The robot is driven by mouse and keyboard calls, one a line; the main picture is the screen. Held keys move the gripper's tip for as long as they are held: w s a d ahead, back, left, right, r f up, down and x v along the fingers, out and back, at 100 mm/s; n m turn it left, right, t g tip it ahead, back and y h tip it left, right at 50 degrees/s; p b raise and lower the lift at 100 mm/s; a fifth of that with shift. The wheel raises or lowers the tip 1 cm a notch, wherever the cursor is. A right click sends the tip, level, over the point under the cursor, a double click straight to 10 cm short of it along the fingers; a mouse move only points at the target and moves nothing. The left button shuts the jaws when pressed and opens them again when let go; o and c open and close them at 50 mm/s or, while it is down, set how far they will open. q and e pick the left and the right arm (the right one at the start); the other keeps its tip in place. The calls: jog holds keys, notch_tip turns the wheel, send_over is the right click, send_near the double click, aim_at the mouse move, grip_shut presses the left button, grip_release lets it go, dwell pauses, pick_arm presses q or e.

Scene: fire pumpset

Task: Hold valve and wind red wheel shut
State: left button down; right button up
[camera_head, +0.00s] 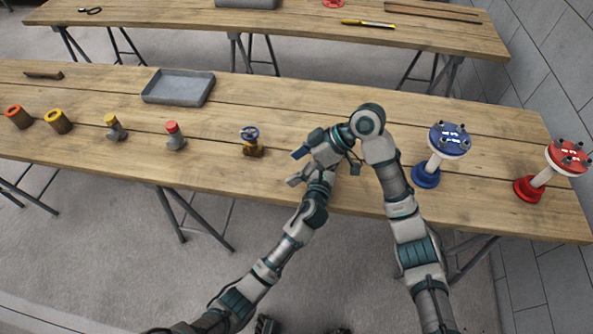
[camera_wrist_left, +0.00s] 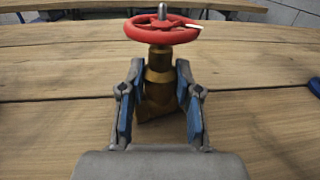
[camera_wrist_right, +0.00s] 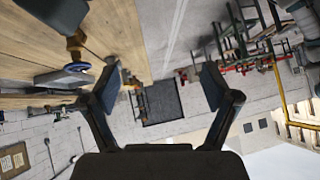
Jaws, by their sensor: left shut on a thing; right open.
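The valve with the red wheel (camera_wrist_left: 162,31) stands upright on the wooden table in the left wrist view, its brass body (camera_wrist_left: 158,64) below the wheel. My left gripper (camera_wrist_left: 158,92) is shut on that brass body, one blue-padded finger on each side. In the head view this valve and the left fingers are hidden behind my arms. My right gripper (camera_head: 297,166) is open and points left above the table, close to the left hand; its fingers (camera_wrist_right: 161,86) hold nothing in the right wrist view. I cannot tell its exact distance from the red wheel.
A brass valve with a blue wheel (camera_head: 250,133) stands just left of my right gripper. Further left are a grey tray (camera_head: 180,86) and several small fittings. A blue stand (camera_head: 426,176) and a red stand (camera_head: 528,188) are at right. Another table (camera_head: 290,22) stands behind.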

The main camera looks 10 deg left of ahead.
jog(key=m+y, duration=0.1)
jog(key=m, duration=0.1)
jog(key=s+m+g+y, duration=0.1)
jog(key=m, duration=0.2)
jog(key=s+m, duration=0.1)
jog(key=m, duration=0.2)
jog(key=shift+d+g+y, duration=0.2)
jog(key=shift+g+y, duration=0.1)
jog(key=shift+y, duration=0.1)
jog(key=w+d+r+m+t+y, duration=0.35)
jog(key=w+d+m+t, duration=0.2)
jog(key=w+m, duration=0.45)
jog(key=w+d+f+m+t+y, duration=0.1)
jog(key=w+d+f+m+t, duration=0.15)
jog(key=d+f+m, duration=0.6)
jog(key=w+d+f+m+t, duration=0.2)
jog(key=d+f+m+t, duration=0.15)
jog(key=m, duration=1.05)
jog(key=shift+g, duration=0.45)
jog(key=x, duration=1.1)
jog(key=shift+w+f, duration=0.2)
